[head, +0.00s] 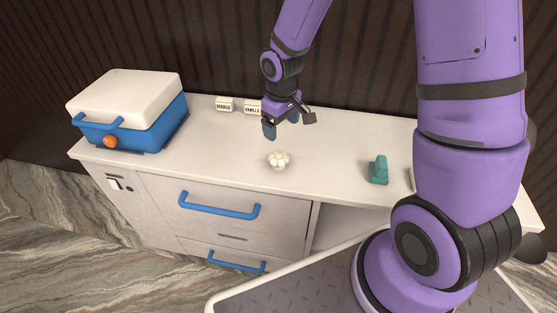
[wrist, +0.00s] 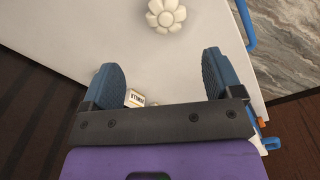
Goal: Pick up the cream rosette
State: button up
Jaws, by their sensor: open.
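The cream rosette (head: 278,159) sits on the white counter near its front edge, around the middle of the counter in the head view. It also shows at the top of the wrist view (wrist: 166,14), beyond the fingertips. My gripper (head: 281,130) is above the counter, up and behind the rosette in the head view. In the wrist view its two blue fingers (wrist: 160,62) are spread wide with nothing between them. The rosette is apart from the fingers.
A blue cooler with a white lid (head: 130,105) stands at the counter's left end. Small label blocks, mango (head: 224,104) and vanilla (head: 252,107), stand at the back. A teal object (head: 378,170) is to the right. Blue drawer handles (head: 218,207) stick out in front.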

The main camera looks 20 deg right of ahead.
aim_at(278, 155)
jog(key=f, duration=0.2)
jog(key=a+f, duration=0.1)
jog(key=shift+w+f, duration=0.15)
jog(key=shift+f, duration=0.2)
jog(key=shift+w+d+f, duration=0.1)
jog(key=shift+f, duration=2.55)
jog(key=shift+w+f, duration=0.1)
jog(key=shift+f, duration=2.55)
jog(key=shift+c, duration=0.4)
jog(key=c, duration=0.9)
